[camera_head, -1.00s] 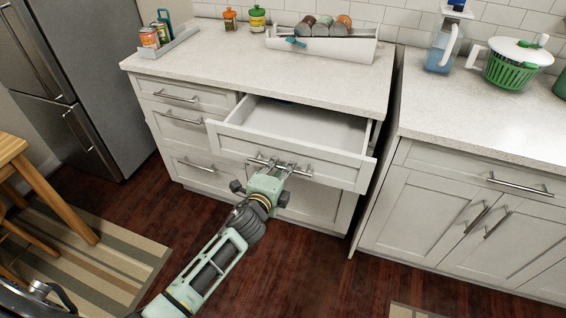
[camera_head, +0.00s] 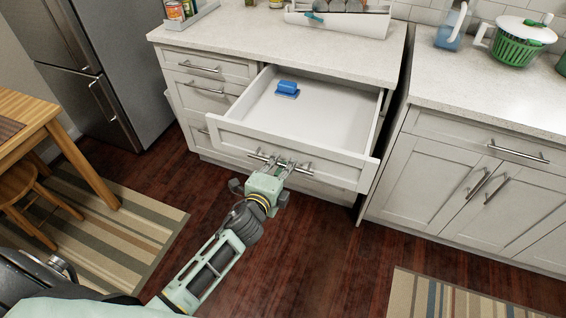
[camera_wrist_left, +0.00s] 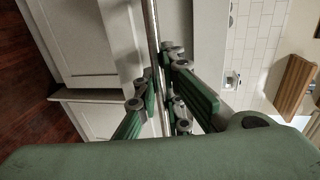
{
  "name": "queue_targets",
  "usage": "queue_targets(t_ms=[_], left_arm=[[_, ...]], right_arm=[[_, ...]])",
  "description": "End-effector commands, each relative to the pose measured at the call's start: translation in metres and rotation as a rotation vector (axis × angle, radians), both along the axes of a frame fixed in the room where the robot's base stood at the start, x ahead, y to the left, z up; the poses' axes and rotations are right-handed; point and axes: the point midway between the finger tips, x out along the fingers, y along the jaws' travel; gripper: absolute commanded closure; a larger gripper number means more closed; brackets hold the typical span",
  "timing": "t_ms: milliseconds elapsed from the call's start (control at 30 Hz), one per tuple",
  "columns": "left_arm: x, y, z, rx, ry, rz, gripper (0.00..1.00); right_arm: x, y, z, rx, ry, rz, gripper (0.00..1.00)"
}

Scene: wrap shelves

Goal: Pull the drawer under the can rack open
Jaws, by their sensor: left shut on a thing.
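The white drawer (camera_head: 325,125) under the can rack stands well open in the head view. A blue object (camera_head: 288,87) lies inside it near the back left; the rest of the drawer floor that shows is bare. The can rack (camera_head: 345,22) is on the counter above, cut by the top edge. My left gripper (camera_head: 281,165) is shut on the drawer's bar handle (camera_head: 305,169). In the left wrist view the fingers (camera_wrist_left: 167,90) sit around the metal bar (camera_wrist_left: 153,35). My right gripper is not in view.
A grey tray with cans (camera_head: 190,17) is at the counter's back left. A green colander (camera_head: 517,43) and a blue pitcher (camera_head: 450,30) stand on the right counter. A wooden table (camera_head: 40,120) and stool are at left. The dark floor before the drawer is clear.

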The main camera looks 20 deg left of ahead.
Motion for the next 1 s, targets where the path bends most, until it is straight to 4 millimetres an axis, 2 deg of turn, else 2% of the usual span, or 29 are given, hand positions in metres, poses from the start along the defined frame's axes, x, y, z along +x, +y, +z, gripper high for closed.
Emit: queue_targets(t_ms=[267, 300, 500, 833, 1000], left_arm=[[0.000, 0.000, -0.001, -0.001, 0.001, 0.000, 1.00], [0.000, 0.000, -0.001, -0.001, 0.001, 0.000, 0.89], [0.000, 0.000, 0.000, 0.000, 0.000, 0.000, 0.72], [-0.002, 0.000, 0.000, 0.000, 0.000, 0.000, 0.72], [-0.022, 0.001, 0.004, 0.000, 0.001, -0.001, 0.72]], right_arm=[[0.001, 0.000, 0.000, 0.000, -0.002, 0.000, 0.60], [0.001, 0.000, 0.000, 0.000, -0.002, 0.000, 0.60], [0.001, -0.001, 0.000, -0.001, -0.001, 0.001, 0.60], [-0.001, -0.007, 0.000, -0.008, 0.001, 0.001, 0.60], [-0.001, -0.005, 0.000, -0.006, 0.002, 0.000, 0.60]])
